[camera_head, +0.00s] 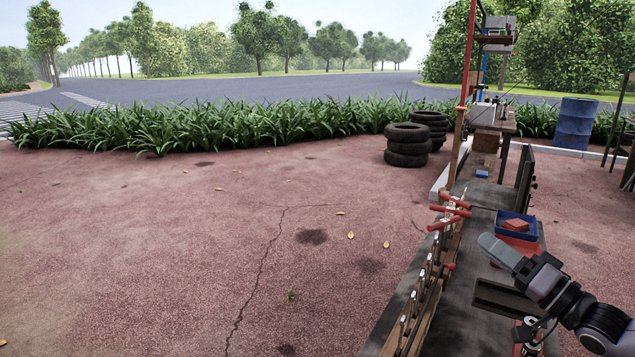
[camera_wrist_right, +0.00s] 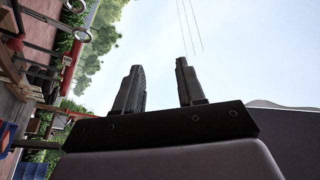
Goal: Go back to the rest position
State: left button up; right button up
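My right gripper (camera_head: 497,250) is over the workbench (camera_head: 468,313) at the right of the head view, its arm coming in from the lower right. In the right wrist view its two fingers (camera_wrist_right: 160,85) stand apart with only sky between them, so it is open and empty. My left gripper is not in view.
On the bench are red-handled tools (camera_head: 449,213) in a rack and a blue bin (camera_head: 515,230) holding a red block (camera_head: 517,225). Stacked tires (camera_head: 407,145) and a blue barrel (camera_head: 574,123) stand beyond.

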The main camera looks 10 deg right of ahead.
jog(key=s+a+f+m+t+h, duration=0.1)
jog(key=s+a+m+t+h, duration=0.2)
jog(key=m, duration=0.9)
jog(key=s+a+m+t+h, duration=0.1)
jog(key=a+m+t+h, duration=0.3)
jog(key=m, duration=0.9)
jog(key=s+f+m+g+h, duration=0.4)
jog(key=s+f+m+g, duration=0.5)
jog(key=m, duration=0.7)
jog(key=s+f+m+g+h, duration=0.5)
jog(key=f+m+g, duration=0.45)
jog(key=m, duration=0.75)
jog(key=s+a+f+m+g+y, duration=0.2)
jog(key=s+a+f+m+y, duration=0.1)
jog(key=s+a+m, duration=0.3)
jog(key=s+a+f+m+g+y, duration=0.2)
jog(key=s+a+f+m+y, duration=0.15)
jog(key=s, duration=0.45)
jog(key=w+a+f+t+y+b, duration=0.1)
jog(key=w+a+f+t+b, duration=0.2)
jog(key=f+b, duration=0.45)
jog(key=w+a+f+t+y+b, duration=0.15)
jog(key=w+f+t+b, duration=0.3)
jog(key=f, duration=0.55)
notch_tip(320, 180, up, 17)
jog(key=d+n+p, duration=0.1)
jog(key=d+p, duration=0.1)
jog(key=p, duration=1.8)
jog(key=shift+s+r, duration=0.15)
